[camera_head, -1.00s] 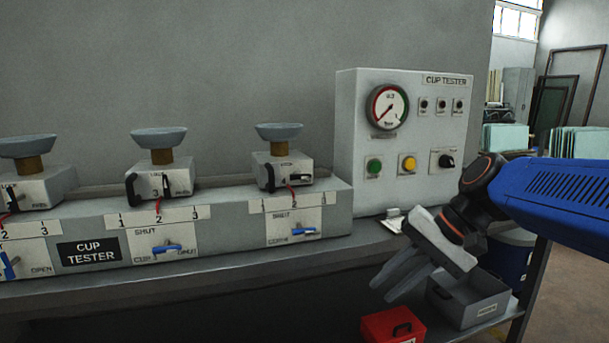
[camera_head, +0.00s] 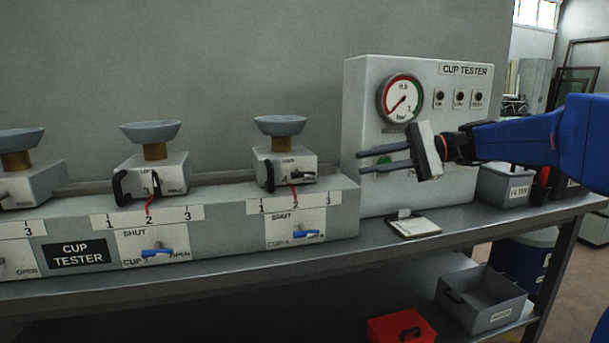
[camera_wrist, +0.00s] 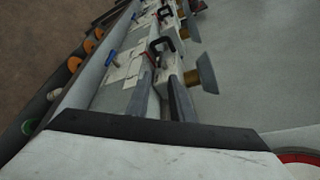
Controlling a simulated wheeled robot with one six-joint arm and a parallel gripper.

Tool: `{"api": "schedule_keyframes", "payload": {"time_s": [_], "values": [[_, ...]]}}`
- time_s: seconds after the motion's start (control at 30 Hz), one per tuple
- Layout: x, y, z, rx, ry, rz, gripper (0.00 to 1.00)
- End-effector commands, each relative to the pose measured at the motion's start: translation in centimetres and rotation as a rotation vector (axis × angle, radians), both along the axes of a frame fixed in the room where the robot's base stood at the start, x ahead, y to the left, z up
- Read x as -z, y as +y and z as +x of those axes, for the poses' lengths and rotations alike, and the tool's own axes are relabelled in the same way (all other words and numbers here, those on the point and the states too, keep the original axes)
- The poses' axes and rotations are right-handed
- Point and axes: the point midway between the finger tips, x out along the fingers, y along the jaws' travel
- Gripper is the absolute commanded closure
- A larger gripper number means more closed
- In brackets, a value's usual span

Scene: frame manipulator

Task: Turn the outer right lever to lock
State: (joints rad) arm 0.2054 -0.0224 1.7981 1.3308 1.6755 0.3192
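The rightmost cup unit (camera_head: 290,158) stands on the grey bench housing. It has a black curved handle (camera_head: 269,177) on its left side and a thin black lever (camera_head: 301,176) across its front; the lettering beside it is too small to read. A blue lever (camera_head: 306,233) lies roughly level on the plate below, marked SHUT above. My gripper (camera_head: 359,163) is open and empty, pointing left, in front of the panel box's left part and right of the rightmost unit. In the wrist view its fingers (camera_wrist: 160,73) point along the row toward a black handle (camera_wrist: 161,47).
The tall panel box (camera_head: 360,110) with gauge and buttons stands behind my gripper. A clipboard (camera_head: 414,226) lies on the bench below it. Two more cup units (camera_head: 155,172) stand to the left. Bins sit right of the panel and on the lower shelf.

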Motion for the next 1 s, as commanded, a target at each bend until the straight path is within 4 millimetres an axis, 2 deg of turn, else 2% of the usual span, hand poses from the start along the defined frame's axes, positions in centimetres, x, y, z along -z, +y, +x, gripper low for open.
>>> {"api": "schedule_keyframes", "payload": {"time_s": [0.7, 1.0], "values": [[2.5, 10.9, 0.5, -0.002, 0.0, -0.003, 0.79], [3.2, 14.6, 0.7, -0.001, -0.001, -0.002, 0.79]]}}
